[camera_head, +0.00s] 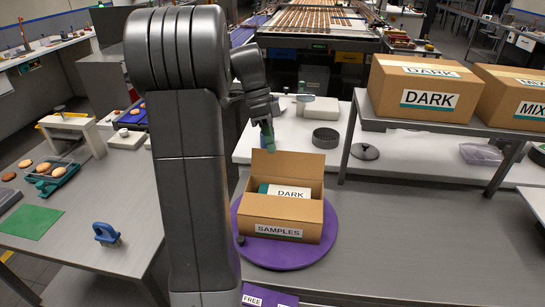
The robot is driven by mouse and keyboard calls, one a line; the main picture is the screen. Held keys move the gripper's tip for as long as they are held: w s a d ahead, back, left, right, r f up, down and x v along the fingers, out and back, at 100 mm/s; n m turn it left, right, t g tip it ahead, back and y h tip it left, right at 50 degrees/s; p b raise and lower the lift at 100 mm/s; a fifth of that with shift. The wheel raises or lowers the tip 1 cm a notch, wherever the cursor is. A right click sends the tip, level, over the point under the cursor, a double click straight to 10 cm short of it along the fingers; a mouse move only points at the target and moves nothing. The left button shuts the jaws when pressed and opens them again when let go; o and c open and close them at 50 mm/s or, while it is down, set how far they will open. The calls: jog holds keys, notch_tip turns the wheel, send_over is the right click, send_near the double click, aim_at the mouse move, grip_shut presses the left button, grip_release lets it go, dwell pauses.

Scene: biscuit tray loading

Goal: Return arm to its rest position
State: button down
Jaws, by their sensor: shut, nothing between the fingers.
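My arm (188,60) rises in the middle left of the view and bends over at the top. Its end hangs down with my gripper (268,143) pointing at the floor. My gripper is shut and empty, over the back edge of an open cardboard box labelled SAMPLES (255,208). The box stands on a round purple turntable (285,258). A white and green pack labelled DARK (288,191) lies inside the box. My arm column hides part of the bench behind it.
Cardboard boxes labelled DARK (425,72) and MIX (518,82) stand on a raised shelf (388,125) at the right. A left table (75,262) holds biscuits, a green mat (30,221) and a blue-handled tool (106,233). The grey bench right of the turntable is clear.

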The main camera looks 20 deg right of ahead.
jog(key=shift+w+r, duration=0.1)
jog(key=shift+r, duration=0.1)
jog(key=p, duration=0.1)
send_over(282, 199)
jog(key=w, duration=0.1)
jog(key=f, duration=0.7)
jog(key=shift+w+a+f, duration=0.2)
jog(key=shift+a+f, duration=0.05)
jog(key=shift+a, duration=0.15)
jog(key=f, duration=0.1)
jog(key=f+b, duration=0.1)
jog(key=f, duration=0.1)
jog(key=f+b, duration=0.1)
jog(key=shift+s+f, duration=0.25)
jog(key=shift+f, duration=0.1)
jog(key=shift+d+f+b, duration=0.1)
jog(key=shift+f+b, duration=0.35)
jog(key=shift+f, duration=0.05)
jog(key=shift+w+d+f, duration=0.1)
jog(key=shift+w+d, duration=0.05)
jog(key=shift+w, duration=0.25)
jog(key=shift+s, duration=0.1)
